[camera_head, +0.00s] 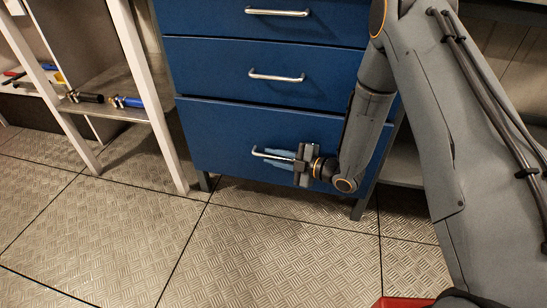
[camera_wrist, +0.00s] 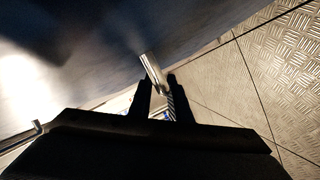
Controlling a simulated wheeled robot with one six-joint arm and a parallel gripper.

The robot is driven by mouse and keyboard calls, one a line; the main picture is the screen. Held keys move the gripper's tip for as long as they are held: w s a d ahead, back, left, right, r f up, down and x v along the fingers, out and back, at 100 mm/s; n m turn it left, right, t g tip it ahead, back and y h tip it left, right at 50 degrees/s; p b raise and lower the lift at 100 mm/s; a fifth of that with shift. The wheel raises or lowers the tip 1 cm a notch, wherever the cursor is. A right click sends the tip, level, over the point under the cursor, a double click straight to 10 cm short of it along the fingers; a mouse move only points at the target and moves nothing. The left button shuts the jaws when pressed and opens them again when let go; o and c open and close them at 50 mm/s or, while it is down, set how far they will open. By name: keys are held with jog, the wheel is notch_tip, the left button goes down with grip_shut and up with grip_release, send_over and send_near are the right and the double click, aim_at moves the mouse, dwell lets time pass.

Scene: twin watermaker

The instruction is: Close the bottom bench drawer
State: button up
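The bottom bench drawer (camera_head: 225,130) is the lowest and tallest blue front in the head view. Its front looks close to the line of the drawers above, but I cannot tell whether a small gap remains. Its metal handle (camera_head: 259,154) runs towards my gripper (camera_head: 276,158), which is low in front of the drawer. In the wrist view, the dark fingers of my gripper (camera_wrist: 160,88) lie on both sides of the bright handle (camera_wrist: 152,68). Whether they press on it cannot be told. My gripper and forearm hide the handle's right part and part of the drawer front.
Two upper drawers with handles (camera_head: 277,76) look shut. A white-framed rack (camera_head: 150,85) with tools stands at the left. The bench leg (camera_head: 358,209) is at the right. Patterned floor plates (camera_head: 240,250) in front are clear. A red edge (camera_head: 402,302) shows at the bottom.

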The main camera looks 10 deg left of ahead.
grip_shut()
jog(key=shift+w+d, duration=0.2)
jog(key=shift+w, duration=1.1)
grip_release()
jog(key=shift+d, duration=0.1)
jog(key=p+v, duration=0.2)
jog(key=v, duration=0.5)
jog(key=shift+s+d+p, duration=0.2)
jog(key=shift+s+p, duration=0.05)
jog(key=shift+p, duration=0.05)
jog(key=shift+r, duration=0.1)
